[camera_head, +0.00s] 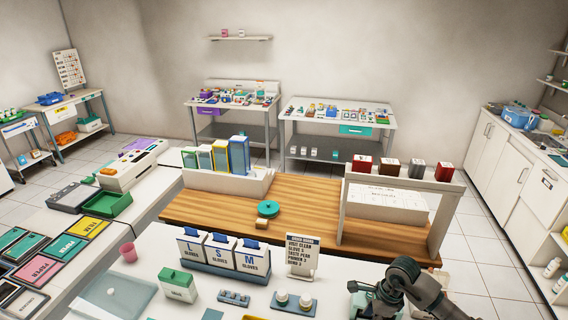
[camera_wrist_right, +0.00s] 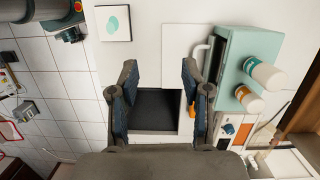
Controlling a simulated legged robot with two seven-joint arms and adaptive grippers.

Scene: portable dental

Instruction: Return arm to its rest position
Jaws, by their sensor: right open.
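My right arm (camera_head: 425,290) comes in at the bottom right of the head view, bent over the front white table. Its gripper is hard to make out there. In the right wrist view my right gripper (camera_wrist_right: 159,78) is open, its two dark fingers wide apart. Nothing is held between them. A dark square pad (camera_wrist_right: 155,110) shows beyond the gap, at a distance I cannot judge. My left arm and gripper are in neither view.
A teal box (camera_wrist_right: 232,75) with white bottles (camera_wrist_right: 264,74) lies right of the fingers. In the head view, glove boxes (camera_head: 222,252), a sign (camera_head: 302,255) and a two-cup holder (camera_head: 292,303) stand left of my arm. A white rack (camera_head: 440,215) stands behind it.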

